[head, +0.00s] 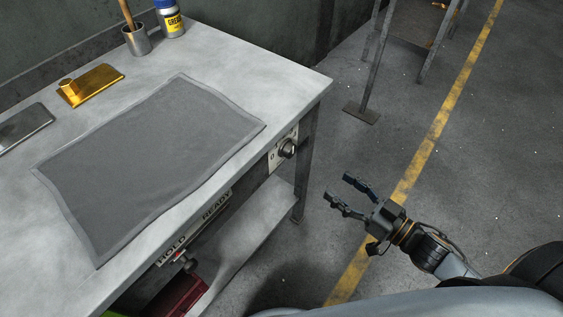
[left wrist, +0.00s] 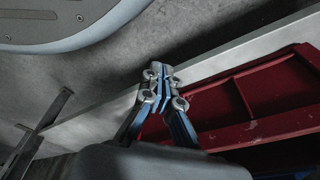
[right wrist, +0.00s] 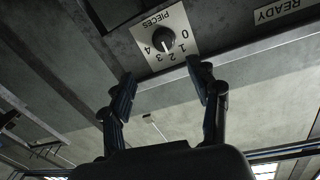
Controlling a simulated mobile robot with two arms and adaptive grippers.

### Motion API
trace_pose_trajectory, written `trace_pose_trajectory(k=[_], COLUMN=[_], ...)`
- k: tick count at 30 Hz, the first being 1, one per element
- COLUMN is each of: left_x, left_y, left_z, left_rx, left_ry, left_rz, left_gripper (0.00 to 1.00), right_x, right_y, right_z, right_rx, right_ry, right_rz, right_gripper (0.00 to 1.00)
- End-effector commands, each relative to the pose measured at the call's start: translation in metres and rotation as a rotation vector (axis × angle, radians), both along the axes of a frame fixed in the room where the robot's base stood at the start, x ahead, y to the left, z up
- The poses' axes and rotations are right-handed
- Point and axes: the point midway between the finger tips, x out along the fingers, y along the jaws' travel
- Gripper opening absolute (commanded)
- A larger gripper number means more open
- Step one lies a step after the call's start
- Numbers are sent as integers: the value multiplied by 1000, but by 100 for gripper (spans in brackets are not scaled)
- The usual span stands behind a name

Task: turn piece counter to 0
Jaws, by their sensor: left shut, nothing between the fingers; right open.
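The piece counter is a dark round knob (right wrist: 163,40) on a pale plate marked PIECES with 0 to 4; it shows upside down in the right wrist view. Its white mark appears to point near 2. In the head view the counter knob (head: 287,148) is on the bench front near the right corner. My right gripper (head: 338,188) is open and empty, right of the knob and apart from it. In the right wrist view its fingertips (right wrist: 162,77) are spread below the dial. My left gripper (left wrist: 158,72) is shut and empty, seen only in the left wrist view.
The bench (head: 290,80) carries a grey mat (head: 160,150), a brass piece (head: 92,86), a cup (head: 136,40) and a grease can (head: 172,20). A HOLD/READY slider (head: 188,262) is left of the knob. A red tray (left wrist: 245,95) lies below.

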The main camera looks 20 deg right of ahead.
Motion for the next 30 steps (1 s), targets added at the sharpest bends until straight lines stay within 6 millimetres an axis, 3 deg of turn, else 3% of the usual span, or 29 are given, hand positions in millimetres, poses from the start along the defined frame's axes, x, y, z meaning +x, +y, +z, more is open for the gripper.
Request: trace_pose_trajectory(k=[5,21,30], left_x=[3,18,22], left_y=[-1,-2,-3], left_z=[3,21,27], left_rx=[-1,-2,-2], left_ry=[-3,-17,-23], left_rz=[1,3,4], left_gripper=[0,0,0], right_x=[7,89,113], right_y=[10,62,78], right_z=[8,7,7], right_rx=[12,10,10], right_ry=[-14,-13,-11], right_rz=[18,15,15], right_gripper=[61,61,61])
